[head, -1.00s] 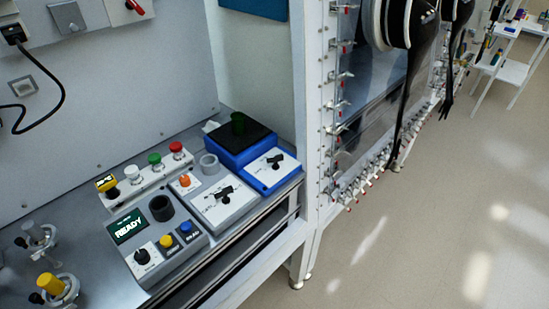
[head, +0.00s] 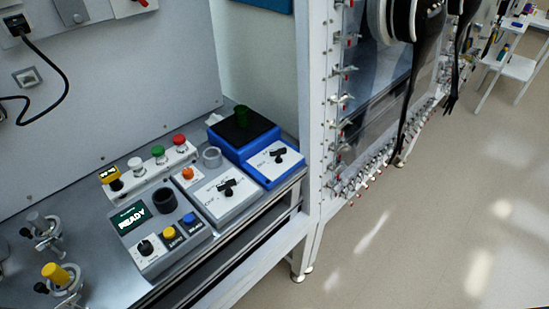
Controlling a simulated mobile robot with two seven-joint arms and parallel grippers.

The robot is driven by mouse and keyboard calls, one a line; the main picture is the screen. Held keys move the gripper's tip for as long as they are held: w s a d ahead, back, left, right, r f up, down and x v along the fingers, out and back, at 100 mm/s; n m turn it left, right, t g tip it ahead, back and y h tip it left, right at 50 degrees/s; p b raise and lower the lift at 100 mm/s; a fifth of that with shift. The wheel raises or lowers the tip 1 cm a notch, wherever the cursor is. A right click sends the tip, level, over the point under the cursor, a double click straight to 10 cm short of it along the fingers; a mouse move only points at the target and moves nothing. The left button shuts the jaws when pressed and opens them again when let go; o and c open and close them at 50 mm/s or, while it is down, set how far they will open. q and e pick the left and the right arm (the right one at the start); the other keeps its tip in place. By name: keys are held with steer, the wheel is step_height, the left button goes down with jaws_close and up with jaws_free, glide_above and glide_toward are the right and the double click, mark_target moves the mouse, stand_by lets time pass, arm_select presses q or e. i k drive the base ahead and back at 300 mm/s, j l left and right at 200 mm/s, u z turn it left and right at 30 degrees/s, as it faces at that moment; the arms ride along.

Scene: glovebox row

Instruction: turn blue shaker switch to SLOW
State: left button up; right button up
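The blue shaker (head: 246,133) stands at the back right end of the bench in the head view. The panel lettering is too small to read, so I cannot tell the switch position. Neither of my grippers shows in the head view.
Left of the shaker is a grey box with a black switch (head: 228,187) and an orange button. Nearer is a grey unit with a READY display (head: 131,217). A glovebox frame (head: 316,120) rises right of the shaker. Open floor (head: 420,230) lies right of the bench.

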mark_target(281, 151)
steer(key=k+j+z, duration=0.15)
steer(key=k+z, duration=0.75)
steer(key=k+l+z, duration=0.1)
steer(key=k+z, duration=0.2)
steer(key=z, duration=0.15)
